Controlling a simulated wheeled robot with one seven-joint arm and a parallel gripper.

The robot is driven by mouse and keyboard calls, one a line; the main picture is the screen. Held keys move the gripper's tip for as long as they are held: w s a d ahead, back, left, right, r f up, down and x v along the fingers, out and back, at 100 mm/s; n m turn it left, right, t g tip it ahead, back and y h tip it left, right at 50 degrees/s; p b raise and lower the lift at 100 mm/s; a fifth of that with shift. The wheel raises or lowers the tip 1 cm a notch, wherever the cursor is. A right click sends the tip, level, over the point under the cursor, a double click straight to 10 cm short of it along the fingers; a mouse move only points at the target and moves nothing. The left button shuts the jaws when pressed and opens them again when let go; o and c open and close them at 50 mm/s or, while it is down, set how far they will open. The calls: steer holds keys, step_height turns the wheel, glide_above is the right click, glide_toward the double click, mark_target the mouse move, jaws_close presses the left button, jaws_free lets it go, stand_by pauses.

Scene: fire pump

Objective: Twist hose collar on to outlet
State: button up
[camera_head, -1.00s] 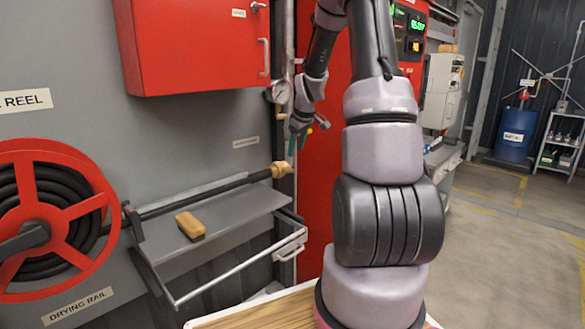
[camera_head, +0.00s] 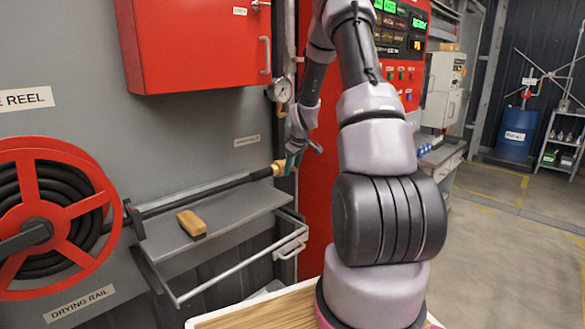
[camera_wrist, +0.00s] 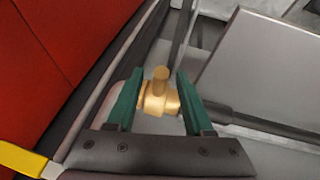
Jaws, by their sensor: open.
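The brass hose collar (camera_head: 279,168) is at the right end of the black hose (camera_head: 215,188), beside the vertical pipe. In the wrist view the collar (camera_wrist: 158,98) lies between my gripper's two green fingers, with a stubby lug facing the camera. My gripper (camera_head: 303,160) is open, close to the collar in the head view. In the wrist view its fingertips (camera_wrist: 158,75) stand on both sides of the collar with gaps. The outlet is not clearly distinguishable, and I cannot tell whether the collar touches it.
A grey shelf (camera_head: 225,222) with a tan block (camera_head: 191,223) lies below the hose. The red reel (camera_head: 50,220) is at left. A pressure gauge (camera_head: 283,90) and red cabinet (camera_head: 195,45) are above. A red panel (camera_head: 318,200) stands close right of my gripper.

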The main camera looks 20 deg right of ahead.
jaws_close()
stand_by(1.3)
